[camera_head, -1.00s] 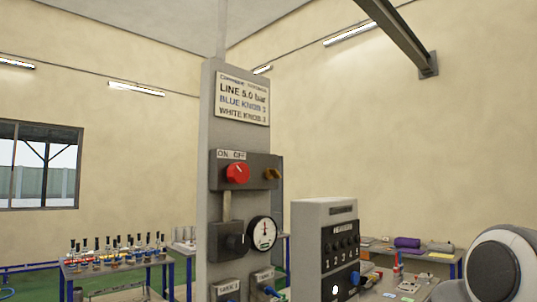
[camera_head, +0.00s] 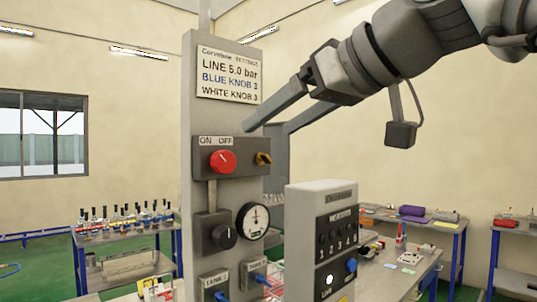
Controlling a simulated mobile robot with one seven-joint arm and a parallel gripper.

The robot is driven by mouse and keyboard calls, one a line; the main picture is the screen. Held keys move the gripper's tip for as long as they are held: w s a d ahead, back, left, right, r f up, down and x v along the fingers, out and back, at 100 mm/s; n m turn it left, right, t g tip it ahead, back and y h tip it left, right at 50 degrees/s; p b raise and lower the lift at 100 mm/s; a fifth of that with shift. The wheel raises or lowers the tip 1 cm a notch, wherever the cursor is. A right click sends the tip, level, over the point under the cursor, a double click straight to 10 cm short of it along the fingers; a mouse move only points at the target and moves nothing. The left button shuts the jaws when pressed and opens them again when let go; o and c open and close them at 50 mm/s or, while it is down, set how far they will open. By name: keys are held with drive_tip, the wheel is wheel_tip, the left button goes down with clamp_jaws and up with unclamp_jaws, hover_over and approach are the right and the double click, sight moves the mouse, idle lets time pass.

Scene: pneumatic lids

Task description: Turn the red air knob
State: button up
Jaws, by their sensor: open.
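The red air knob (camera_head: 222,161) sits on a dark box on the grey upright panel, left of centre. Its white pointer mark is tilted to the upper left, under the label ON OFF (camera_head: 216,141). My gripper (camera_head: 266,128) reaches in from the upper right with its two long fingers apart and nothing between them. The fingertips are up and to the right of the red knob in the picture, apart from it. The sign (camera_head: 229,73) above reads LINE 5.0 bar, BLUE KNOB 3, WHITE KNOB 3.
A brass-coloured fitting (camera_head: 263,158) sticks out right of the red knob. Below are a black knob (camera_head: 223,235) and a round gauge (camera_head: 252,221). A grey box (camera_head: 322,198) with numbered knobs stands to the right. A bench (camera_head: 118,250) with bottles is behind left.

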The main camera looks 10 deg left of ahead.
sight(227, 158)
drive_tip(key=p+x, duration=0.1)
drive_tip(key=x, duration=1.2)
drive_tip(key=shift+w+a+f+p, duration=0.15)
drive_tip(key=shift+w+f+p, duration=0.05)
drive_tip(key=shift+p, duration=0.1)
drive_tip(key=shift+c, duration=0.3)
clamp_jaws()
